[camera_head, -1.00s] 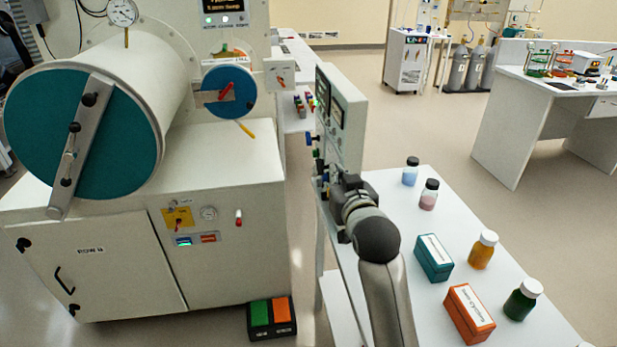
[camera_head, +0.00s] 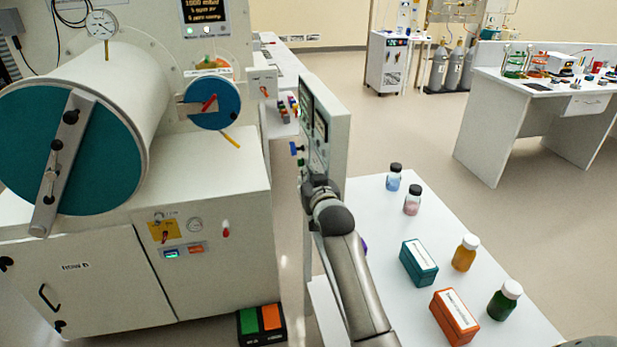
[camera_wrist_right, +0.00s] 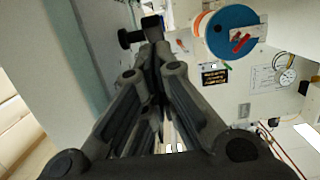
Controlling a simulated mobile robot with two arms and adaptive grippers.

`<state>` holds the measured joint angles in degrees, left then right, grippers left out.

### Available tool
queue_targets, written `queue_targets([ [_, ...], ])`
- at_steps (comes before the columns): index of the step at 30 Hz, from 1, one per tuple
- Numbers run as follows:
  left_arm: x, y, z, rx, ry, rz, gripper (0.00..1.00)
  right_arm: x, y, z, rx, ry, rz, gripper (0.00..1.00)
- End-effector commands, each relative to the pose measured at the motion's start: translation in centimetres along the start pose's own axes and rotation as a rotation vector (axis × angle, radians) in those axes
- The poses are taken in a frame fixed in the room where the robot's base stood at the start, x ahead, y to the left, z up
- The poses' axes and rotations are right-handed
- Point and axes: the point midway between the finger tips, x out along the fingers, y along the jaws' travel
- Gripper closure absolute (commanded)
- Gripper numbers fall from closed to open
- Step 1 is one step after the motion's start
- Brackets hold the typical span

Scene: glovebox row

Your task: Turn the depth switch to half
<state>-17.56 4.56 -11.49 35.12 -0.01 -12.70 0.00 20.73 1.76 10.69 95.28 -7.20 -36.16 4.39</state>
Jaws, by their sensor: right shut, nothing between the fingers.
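A grey upright panel (camera_head: 336,125) stands at the table's left edge, its face with dials and knobs turned left and seen at a steep angle. A blue knob (camera_head: 296,148) sticks out from it. I cannot read which control is the depth switch. My right gripper (camera_head: 312,182) is at the panel's lower left edge, partly hidden by its own wrist. In the wrist view, the right gripper (camera_wrist_right: 155,65) is shut and empty, beside the panel. A black knob-like piece (camera_wrist_right: 130,38) shows just beyond its fingertips; I cannot tell whether they touch. My left gripper is not in view.
A glovebox with a teal round door (camera_head: 55,140) stands left, with a smaller blue disc (camera_head: 216,112) and red handle. The white table (camera_head: 375,215) holds several bottles, a teal box (camera_head: 418,262) and an orange box (camera_head: 455,316). A green-and-orange pedal (camera_head: 262,322) lies on the floor.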

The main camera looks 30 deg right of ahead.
Motion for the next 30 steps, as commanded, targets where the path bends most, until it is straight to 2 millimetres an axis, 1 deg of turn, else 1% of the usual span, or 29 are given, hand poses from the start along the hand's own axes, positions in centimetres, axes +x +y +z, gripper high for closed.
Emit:
queue_targets([
  [3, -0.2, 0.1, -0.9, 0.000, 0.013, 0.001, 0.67, 0.6, 0.0, 0.5, 0.000, -0.001, 0.000, 1.00],
  [7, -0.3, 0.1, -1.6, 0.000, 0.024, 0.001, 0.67, 0.8, 0.0, 0.8, 0.000, 0.001, 0.000, 1.00],
  [17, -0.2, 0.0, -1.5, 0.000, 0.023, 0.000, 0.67, 0.8, 0.0, 0.9, 0.000, 0.002, -0.001, 1.00],
  [20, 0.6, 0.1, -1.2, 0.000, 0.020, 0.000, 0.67, 0.9, 0.0, 1.3, 0.000, 0.016, 0.000, 1.00],
  [25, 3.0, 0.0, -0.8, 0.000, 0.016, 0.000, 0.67, 1.3, -0.1, 2.4, 0.001, 0.081, -0.001, 1.00],
  [30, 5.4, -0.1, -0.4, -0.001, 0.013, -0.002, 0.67, 1.4, -0.1, 2.9, 0.001, 0.163, -0.001, 1.00],
])
